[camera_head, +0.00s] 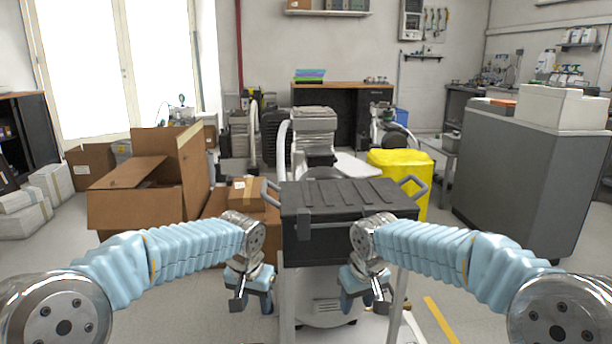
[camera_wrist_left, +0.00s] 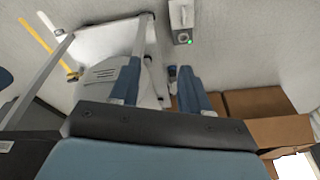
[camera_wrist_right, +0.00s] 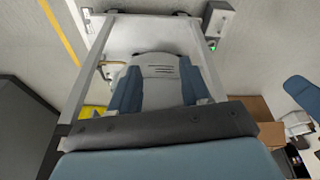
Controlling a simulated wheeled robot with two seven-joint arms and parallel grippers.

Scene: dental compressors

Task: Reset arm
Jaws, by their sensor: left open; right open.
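My left gripper (camera_head: 251,295) hangs low in front of the cart, left of the dark case, open and empty. In the left wrist view its two blue fingers (camera_wrist_left: 165,85) are apart with floor and part of the cart beyond. My right gripper (camera_head: 366,295) hangs in front of the case's right part, open and empty. In the right wrist view its fingers (camera_wrist_right: 154,92) are apart, with a white machine on the cart's lower level beyond. Both arms, in light blue sleeves, reach in from the lower corners in a roughly mirrored pose.
A closed dark case (camera_head: 340,200) sits on a white-framed cart (camera_head: 398,305) between and beyond my grippers. Cardboard boxes (camera_head: 150,190) stand at left, a yellow bin (camera_head: 405,165) behind right, and a grey cabinet (camera_head: 525,175) at right. A small box with a green light (camera_wrist_left: 181,22) is near the cart.

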